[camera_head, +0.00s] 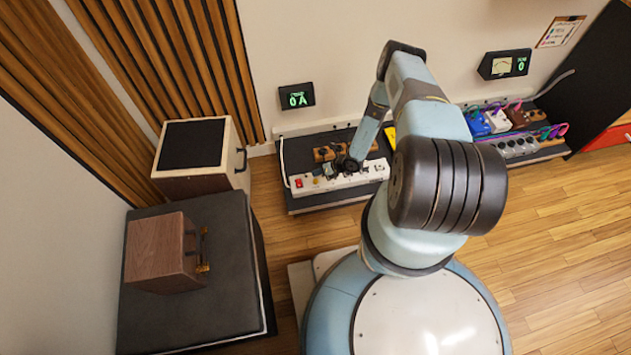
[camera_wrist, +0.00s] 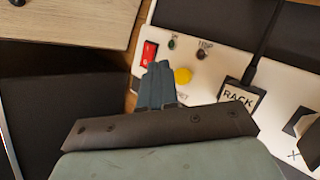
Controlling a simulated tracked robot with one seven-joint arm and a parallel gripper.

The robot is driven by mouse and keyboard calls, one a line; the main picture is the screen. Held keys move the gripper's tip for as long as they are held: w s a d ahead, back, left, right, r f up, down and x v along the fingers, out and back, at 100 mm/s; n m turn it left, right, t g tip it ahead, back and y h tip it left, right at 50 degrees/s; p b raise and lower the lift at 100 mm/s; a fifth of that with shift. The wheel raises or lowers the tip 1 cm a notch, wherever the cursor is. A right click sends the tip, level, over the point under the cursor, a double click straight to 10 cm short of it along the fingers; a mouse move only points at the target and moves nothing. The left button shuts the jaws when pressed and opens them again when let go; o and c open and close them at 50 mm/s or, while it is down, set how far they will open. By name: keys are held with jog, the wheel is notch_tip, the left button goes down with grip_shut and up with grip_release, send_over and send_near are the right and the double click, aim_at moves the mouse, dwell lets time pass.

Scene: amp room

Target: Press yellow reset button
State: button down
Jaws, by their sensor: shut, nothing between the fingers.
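The yellow reset button (camera_wrist: 183,76) is a small round knob on the white power strip (camera_wrist: 205,62) in the wrist view. A partly hidden label sits just below it. My gripper (camera_wrist: 160,68) is shut and empty, with its fingertips just left of the button in the picture. I cannot tell whether the fingers touch the strip or hover over it. In the head view the power strip (camera_head: 362,178) lies on a low dark shelf, and my gripper (camera_head: 330,169) is over its left part.
A red rocker switch (camera_wrist: 149,54) and two small lamps sit near the button. A black plug marked RACK (camera_wrist: 239,96) stands to its right. In the head view a "0 A" display (camera_head: 297,97) hangs above. A dark box with a brown case (camera_head: 161,252) stands at left.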

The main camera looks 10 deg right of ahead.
jog(key=shift+r, duration=1.3)
